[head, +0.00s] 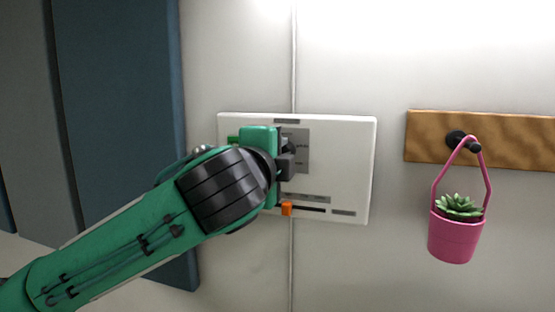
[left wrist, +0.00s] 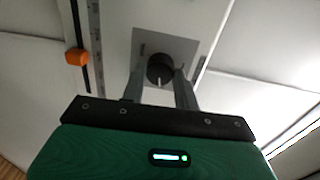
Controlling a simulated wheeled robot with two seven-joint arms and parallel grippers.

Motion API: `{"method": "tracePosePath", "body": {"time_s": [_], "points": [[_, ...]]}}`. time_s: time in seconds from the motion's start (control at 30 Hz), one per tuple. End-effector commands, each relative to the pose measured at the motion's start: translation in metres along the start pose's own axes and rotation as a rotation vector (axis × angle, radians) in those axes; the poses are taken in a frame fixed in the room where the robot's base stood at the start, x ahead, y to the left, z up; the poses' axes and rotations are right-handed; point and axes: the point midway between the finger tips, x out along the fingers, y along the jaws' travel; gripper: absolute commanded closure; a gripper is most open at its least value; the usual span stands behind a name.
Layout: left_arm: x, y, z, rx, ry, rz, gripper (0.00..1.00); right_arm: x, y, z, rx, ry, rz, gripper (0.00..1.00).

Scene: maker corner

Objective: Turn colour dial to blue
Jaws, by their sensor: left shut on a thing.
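The colour dial (left wrist: 160,68) is a dark round knob with a pale pointer line, on a grey square plate (left wrist: 185,45) in the left wrist view. My left gripper (left wrist: 160,82) has its two fingers on either side of the dial and is shut on it. In the head view my left gripper (head: 287,160) reaches the white wall panel (head: 345,170) and hides the dial. The colour marks around the dial are too small or hidden to read. My right gripper is in neither view.
An orange slider knob (head: 286,209) sits in a dark slot low on the panel, close to my left wrist. A pink pot with a succulent (head: 455,238) hangs from a peg on a wooden rail (head: 520,140) to the right. A dark blue panel (head: 120,100) stands at the left.

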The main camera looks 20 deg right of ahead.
Motion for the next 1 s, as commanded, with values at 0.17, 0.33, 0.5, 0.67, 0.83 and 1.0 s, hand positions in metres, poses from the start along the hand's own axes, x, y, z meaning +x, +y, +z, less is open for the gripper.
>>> {"method": "tracePosePath", "body": {"time_s": [0.17,0.33,0.5,0.67,0.83,1.0], "points": [[0.0,0.0011,-0.0004,0.171,-0.008,0.003,0.92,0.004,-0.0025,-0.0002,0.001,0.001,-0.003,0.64],[0.0,0.0008,-0.0006,0.332,-0.016,0.004,0.92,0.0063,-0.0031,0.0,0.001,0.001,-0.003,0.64],[0.0001,0.0008,-0.0009,0.492,-0.023,0.006,0.92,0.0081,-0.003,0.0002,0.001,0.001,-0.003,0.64],[0.0001,0.0009,-0.001,0.645,-0.03,0.008,0.92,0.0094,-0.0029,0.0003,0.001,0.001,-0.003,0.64],[0.0002,0.0013,-0.0016,0.806,-0.036,0.011,0.92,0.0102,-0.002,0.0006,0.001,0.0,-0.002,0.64],[0.0002,0.0015,-0.0017,0.967,-0.043,0.012,0.92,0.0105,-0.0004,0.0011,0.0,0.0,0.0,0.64]]}}
